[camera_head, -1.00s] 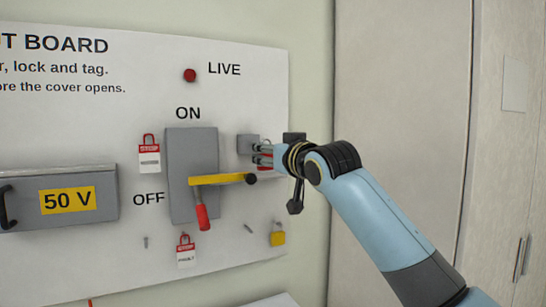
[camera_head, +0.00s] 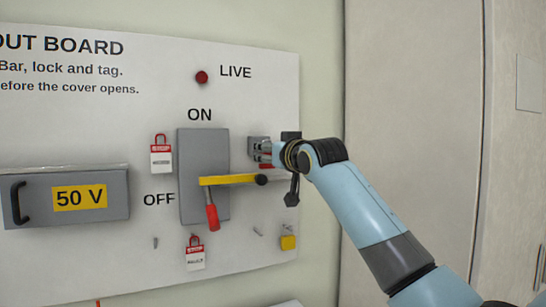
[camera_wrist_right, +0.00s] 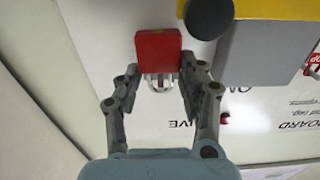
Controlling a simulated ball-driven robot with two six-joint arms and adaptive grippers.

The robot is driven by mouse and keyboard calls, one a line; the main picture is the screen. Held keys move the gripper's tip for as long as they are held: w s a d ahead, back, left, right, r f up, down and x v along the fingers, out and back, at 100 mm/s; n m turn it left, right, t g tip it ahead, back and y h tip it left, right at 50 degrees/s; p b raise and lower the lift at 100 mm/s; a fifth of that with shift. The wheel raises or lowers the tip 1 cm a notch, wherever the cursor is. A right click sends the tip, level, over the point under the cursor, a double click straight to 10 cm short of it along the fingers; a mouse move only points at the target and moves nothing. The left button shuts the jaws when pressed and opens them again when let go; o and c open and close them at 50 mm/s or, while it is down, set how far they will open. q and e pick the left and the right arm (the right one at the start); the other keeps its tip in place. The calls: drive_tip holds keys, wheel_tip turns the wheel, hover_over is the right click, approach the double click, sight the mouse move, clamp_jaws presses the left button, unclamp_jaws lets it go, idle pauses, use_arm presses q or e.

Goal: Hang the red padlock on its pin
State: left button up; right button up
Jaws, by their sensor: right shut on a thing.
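The red padlock (camera_wrist_right: 158,52) is at the top middle of the right wrist view, with its pale shackle (camera_wrist_right: 158,82) between my finger pads. In the head view only a red sliver of it (camera_head: 266,166) shows below my fingers. My right gripper (camera_head: 266,151) is shut on the padlock and holds it in front of the board, above the yellow bar's black knob (camera_head: 261,180). Two small grey pins show bare on the lower board, one at left (camera_head: 155,242) and one at right (camera_head: 258,231). My left gripper is not in view.
The yellow bar (camera_head: 228,180) crosses the grey switch box (camera_head: 190,150); the red handle (camera_head: 211,216) points down. A yellow padlock (camera_head: 288,243) and two red-and-white tags (camera_head: 161,158) (camera_head: 195,255) hang on the board. A grey block (camera_head: 257,143) is close behind my fingers.

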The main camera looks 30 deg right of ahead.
drive_tip(key=shift+w, duration=0.3)
use_arm(q)
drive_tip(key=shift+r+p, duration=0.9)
drive_tip(key=shift+p, duration=0.1)
use_arm(e)
drive_tip(key=s, duration=0.9)
drive_tip(key=shift+a+r, duration=0.25)
idle(0.4)
